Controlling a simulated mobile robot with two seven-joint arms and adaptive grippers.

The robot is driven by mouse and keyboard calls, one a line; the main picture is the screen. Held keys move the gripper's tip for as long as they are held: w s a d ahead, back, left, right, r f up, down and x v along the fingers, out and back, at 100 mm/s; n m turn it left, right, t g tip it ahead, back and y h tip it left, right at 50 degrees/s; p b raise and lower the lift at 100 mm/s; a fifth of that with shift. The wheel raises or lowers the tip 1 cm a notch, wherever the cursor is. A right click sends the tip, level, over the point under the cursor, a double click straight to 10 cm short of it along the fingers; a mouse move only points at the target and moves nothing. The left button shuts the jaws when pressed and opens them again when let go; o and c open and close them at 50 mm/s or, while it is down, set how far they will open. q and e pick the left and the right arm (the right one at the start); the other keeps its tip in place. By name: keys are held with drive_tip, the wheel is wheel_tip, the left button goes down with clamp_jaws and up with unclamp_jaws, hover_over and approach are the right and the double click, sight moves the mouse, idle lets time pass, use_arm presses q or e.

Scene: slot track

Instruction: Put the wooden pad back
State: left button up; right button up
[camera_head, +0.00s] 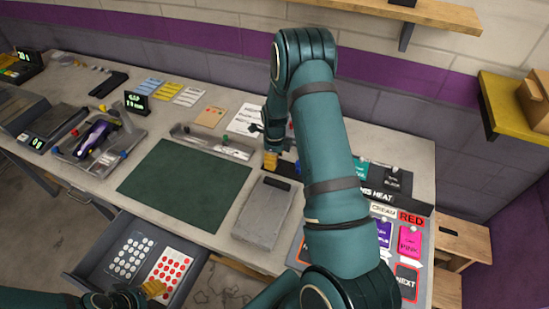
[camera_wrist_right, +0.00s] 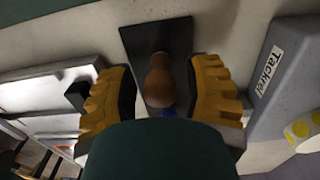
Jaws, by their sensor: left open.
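In the right wrist view, a brown rounded wooden handle (camera_wrist_right: 160,80) stands over a flat dark plate (camera_wrist_right: 155,38); it looks like the wooden pad. My right gripper (camera_wrist_right: 162,95) has its yellow fingers on either side of this handle, with a gap on both sides. In the head view, my right gripper (camera_head: 271,160) is low over the back of the bench, and my arm hides much around it. My left gripper (camera_head: 145,291) is open and empty at the bottom left, by the front of the open drawer (camera_head: 85,262).
A green mat (camera_head: 185,185) and a grey block (camera_head: 264,213) lie on the bench. The drawer holds dotted cards (camera_head: 168,276). A grey body labelled "Tackrel" (camera_wrist_right: 285,75) stands right of the handle in the wrist view. Coloured cards (camera_head: 410,238) lie at the right.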

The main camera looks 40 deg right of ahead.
drive_tip(key=shift+r, duration=0.25)
wheel_tip(320, 180, up, 12)
idle(0.3)
drive_tip(key=shift+f, duration=0.1)
idle(0.5)
